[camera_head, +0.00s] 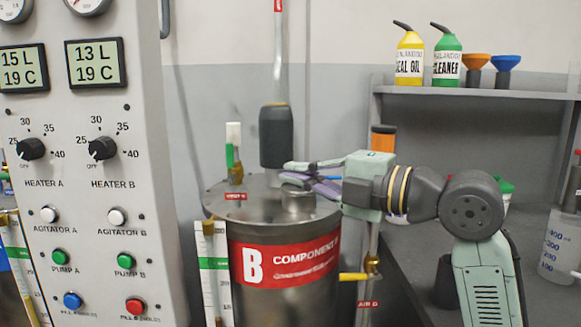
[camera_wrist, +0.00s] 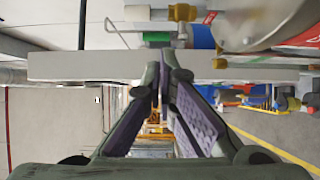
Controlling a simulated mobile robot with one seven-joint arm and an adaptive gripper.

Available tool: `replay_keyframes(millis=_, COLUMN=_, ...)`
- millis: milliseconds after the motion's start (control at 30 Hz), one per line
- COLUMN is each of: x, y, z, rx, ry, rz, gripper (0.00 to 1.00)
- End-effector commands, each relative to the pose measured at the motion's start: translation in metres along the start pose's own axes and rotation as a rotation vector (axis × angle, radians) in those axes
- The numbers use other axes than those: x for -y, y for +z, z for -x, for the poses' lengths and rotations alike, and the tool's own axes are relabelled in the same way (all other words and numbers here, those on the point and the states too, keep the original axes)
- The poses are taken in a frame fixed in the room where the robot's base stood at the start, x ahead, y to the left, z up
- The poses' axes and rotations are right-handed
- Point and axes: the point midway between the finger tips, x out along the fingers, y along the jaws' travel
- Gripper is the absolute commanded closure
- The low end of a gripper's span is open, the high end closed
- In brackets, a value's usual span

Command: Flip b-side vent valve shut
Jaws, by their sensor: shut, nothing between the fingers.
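The b-side vent valve (camera_head: 235,172) stands on the tank lid, with a brass body, a white upper part and a green handle (camera_head: 229,155). The handle looks upright along the stem. A red tag (camera_head: 236,196) sits at its foot. In the wrist view the valve's brass part (camera_wrist: 182,12) and green part show sideways near the top edge. My gripper (camera_head: 287,172) is shut and empty above the lid, to the right of the valve and apart from it. Its closed fingertips (camera_wrist: 160,78) show in the wrist view.
The Component B tank (camera_head: 285,265) carries a dark motor (camera_head: 276,136) just behind my fingers. A control panel (camera_head: 95,200) stands close on the left. A yellow lever (camera_head: 354,276) sits at lower right. A shelf (camera_head: 470,92) holds bottles and funnels.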

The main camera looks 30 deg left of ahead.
Motion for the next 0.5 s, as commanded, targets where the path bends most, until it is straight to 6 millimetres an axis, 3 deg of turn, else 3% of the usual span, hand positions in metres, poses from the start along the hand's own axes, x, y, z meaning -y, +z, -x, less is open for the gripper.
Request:
replay_keyframes(millis=300, x=-0.003, y=0.000, z=-0.069, rx=-0.002, ry=-0.002, rz=0.000, gripper=1.00)
replay_keyframes(millis=500, x=-0.002, y=0.000, z=-0.101, rx=-0.001, ry=-0.001, rz=-0.001, gripper=1.00)
